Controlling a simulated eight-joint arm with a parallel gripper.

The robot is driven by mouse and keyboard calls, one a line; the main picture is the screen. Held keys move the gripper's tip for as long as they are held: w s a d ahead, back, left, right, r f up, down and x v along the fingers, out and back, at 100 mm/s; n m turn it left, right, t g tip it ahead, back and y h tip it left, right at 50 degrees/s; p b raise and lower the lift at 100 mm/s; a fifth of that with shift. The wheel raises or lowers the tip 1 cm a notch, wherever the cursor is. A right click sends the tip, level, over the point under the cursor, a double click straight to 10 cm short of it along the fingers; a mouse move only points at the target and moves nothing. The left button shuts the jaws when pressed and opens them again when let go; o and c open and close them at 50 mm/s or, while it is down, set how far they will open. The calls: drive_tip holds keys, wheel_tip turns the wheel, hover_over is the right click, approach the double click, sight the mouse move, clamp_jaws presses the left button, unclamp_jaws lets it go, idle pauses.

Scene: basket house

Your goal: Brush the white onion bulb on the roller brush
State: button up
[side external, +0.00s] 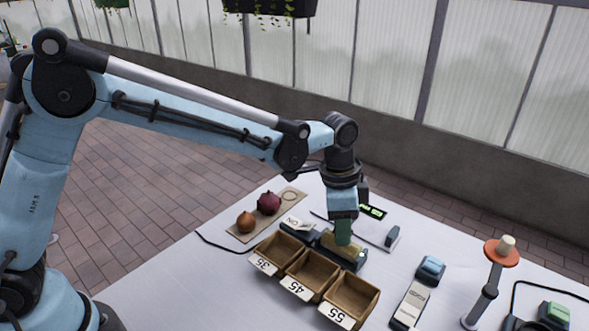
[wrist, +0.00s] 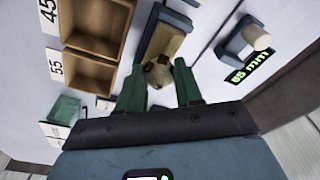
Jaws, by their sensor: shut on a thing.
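My gripper (side external: 343,236) points straight down over the roller brush (side external: 352,255), which stands behind the wooden bins. In the wrist view, the gripper's green fingers (wrist: 160,85) are shut on a pale, rounded bulb, the white onion bulb (wrist: 158,75). Brownish patches show on its far side. The tan roller brush (wrist: 162,42) lies just beyond the bulb in that view. The bulb appears very close to the brush; whether they touch I cannot tell. In the side view the fingers and brush mostly hide the bulb.
Bins marked 35 (side external: 262,265), 45 (side external: 296,287) and 55 (side external: 338,316) stand in front, empty. A red onion (side external: 268,202) and a brown onion (side external: 246,222) sit on a mat. A lit display (side external: 372,211) lies behind. An orange disc stand (side external: 501,254) is at right.

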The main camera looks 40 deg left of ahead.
drive_tip(key=shift+f, duration=0.4)
idle(0.3)
drive_tip(key=shift+a, duration=0.6)
drive_tip(key=shift+d, duration=0.6)
drive_tip(key=shift+a, duration=0.6)
idle(0.3)
drive_tip(key=shift+d, duration=0.6)
drive_tip(key=shift+a, duration=0.15)
drive_tip(key=shift+a, duration=0.35)
drive_tip(key=shift+a, duration=0.1)
idle(0.6)
